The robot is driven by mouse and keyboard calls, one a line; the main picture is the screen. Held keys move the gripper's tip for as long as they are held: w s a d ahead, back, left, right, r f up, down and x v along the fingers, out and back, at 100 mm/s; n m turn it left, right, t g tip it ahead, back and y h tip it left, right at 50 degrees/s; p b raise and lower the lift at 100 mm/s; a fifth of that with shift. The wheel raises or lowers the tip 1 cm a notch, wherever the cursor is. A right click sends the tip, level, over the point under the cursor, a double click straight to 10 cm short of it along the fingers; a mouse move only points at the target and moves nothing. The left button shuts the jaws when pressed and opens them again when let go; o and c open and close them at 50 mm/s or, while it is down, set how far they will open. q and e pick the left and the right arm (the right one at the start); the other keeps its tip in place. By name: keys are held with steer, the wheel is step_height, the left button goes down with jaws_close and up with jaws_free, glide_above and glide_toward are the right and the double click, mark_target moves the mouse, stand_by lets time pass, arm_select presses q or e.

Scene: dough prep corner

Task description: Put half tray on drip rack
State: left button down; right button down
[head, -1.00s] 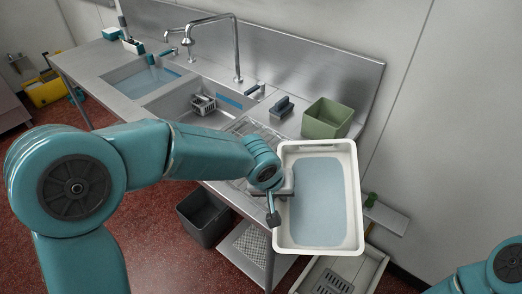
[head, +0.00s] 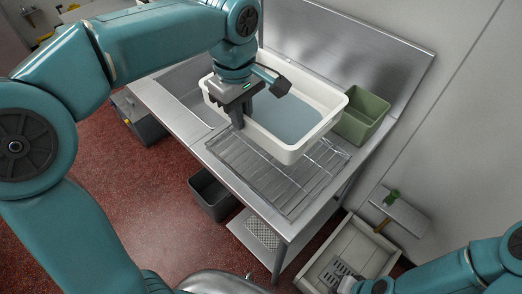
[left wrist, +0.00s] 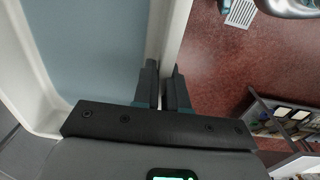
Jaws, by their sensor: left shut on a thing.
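The half tray is a white rectangular tray (head: 292,151) with a blue-grey inside. In the head view it hangs over the counter, above the back part of the drip rack. My left gripper (head: 246,103) is shut on the tray's near-left rim. The left wrist view shows its two fingers (left wrist: 163,82) on either side of the white rim (left wrist: 171,35). The drip rack (head: 280,182) is a wire grid on the steel counter, its back part hidden by the tray. A gap between tray and rack is hard to judge.
A green bin (head: 362,118) stands on the counter close to the tray's right side. The steel backsplash (head: 345,50) rises behind. A dark bin (head: 213,193) stands under the counter. A pale crate (head: 318,262) and a small wall shelf (head: 402,212) are at right.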

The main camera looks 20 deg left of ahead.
arm_select(q)
step_height(320, 180, down, 14)
steer(key=shift+w+d+r, duration=0.1)
steer(key=shift+r, duration=0.1)
step_height(320, 180, down, 4)
steer(key=shift+f+p, duration=0.1)
steer(key=shift+p, duration=0.25)
steer(key=shift+w, duration=0.1)
steer(key=shift+d+f, duration=0.1)
steer(key=c, duration=1.6)
jaws_free()
steer(key=shift+f, duration=0.1)
steer(key=o, duration=0.4)
